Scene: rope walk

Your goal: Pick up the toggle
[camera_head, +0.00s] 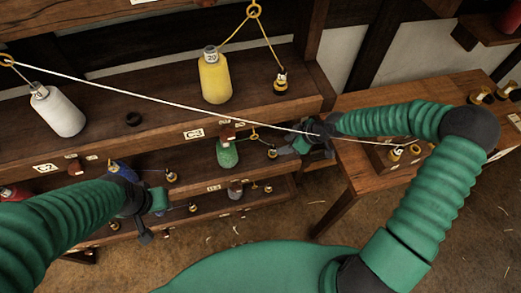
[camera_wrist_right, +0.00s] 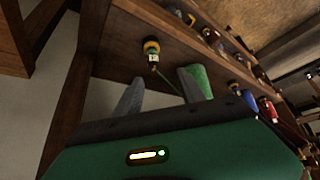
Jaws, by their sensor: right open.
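Several toggles, small dark and brass pieces with pale tags, stand on the rack's shelves. One toggle (camera_head: 272,153) stands on the middle shelf beside a green bobbin (camera_head: 228,153). My right gripper (camera_head: 287,144) is open just right of it. In the right wrist view, this toggle (camera_wrist_right: 152,50) lies beyond the open fingers, apart from them, with a green thread running toward the green bobbin (camera_wrist_right: 203,80). Another toggle (camera_head: 280,82) is on the top shelf by a yellow bobbin (camera_head: 214,77). My left gripper (camera_head: 148,212) is at the lower left; its jaw opening is unclear.
A white cord (camera_head: 180,98) crosses in front of the rack from a ring at upper left, passing my right gripper. A white bobbin (camera_head: 58,112) stands on the top shelf. A wooden table (camera_head: 360,180) with brass pieces stands at right.

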